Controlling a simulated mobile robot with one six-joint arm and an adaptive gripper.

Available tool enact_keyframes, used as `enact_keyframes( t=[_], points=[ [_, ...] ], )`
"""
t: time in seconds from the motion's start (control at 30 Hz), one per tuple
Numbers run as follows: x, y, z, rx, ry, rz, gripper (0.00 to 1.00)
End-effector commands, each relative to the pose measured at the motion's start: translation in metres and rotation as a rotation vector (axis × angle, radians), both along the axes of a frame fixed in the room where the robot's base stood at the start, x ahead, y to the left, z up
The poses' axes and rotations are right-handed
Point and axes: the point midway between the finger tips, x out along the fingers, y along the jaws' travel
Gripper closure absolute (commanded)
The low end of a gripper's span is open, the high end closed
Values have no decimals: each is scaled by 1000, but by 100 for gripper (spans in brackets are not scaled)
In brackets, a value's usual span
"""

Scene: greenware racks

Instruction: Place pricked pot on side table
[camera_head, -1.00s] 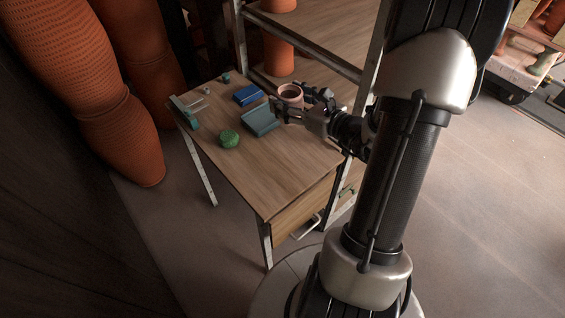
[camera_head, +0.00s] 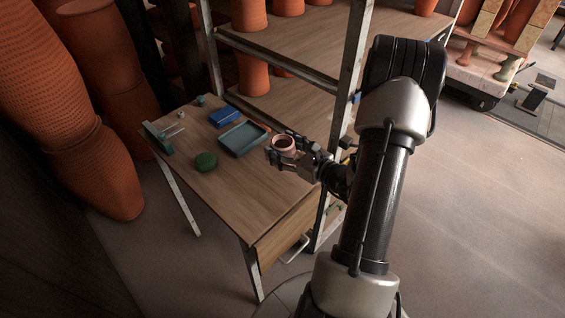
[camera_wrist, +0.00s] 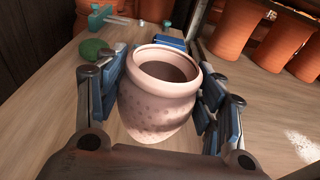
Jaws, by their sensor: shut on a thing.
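The pricked pot (camera_wrist: 158,105) is pale pink with an open round mouth and small dimples on its wall. It sits upright between the fingers of my gripper (camera_wrist: 165,100) in the wrist view. The fingers are shut on it from both sides. In the head view the pot (camera_head: 284,144) and my gripper (camera_head: 288,150) are over the right side of the wooden side table (camera_head: 225,185). I cannot tell whether the pot's base touches the table top.
A grey-blue tray (camera_head: 243,139), a blue box (camera_head: 224,116), a dark green lump (camera_head: 206,161) and a teal stand (camera_head: 158,139) are on the table. A metal-framed rack (camera_head: 345,100) stands close behind and right. The table's front half is clear.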

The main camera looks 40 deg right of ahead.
Motion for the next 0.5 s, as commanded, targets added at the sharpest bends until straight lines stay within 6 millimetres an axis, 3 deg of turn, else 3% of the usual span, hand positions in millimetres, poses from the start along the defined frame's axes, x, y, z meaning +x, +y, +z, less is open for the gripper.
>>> enact_keyframes(
  t=[0.17,0.37,0.5],
  points=[
    [0,0,-13,0,-1,0,69],
    [0,0,-44,1,-2,-1,69],
    [0,-1,-45,-3,-3,-1,69]
  ],
)
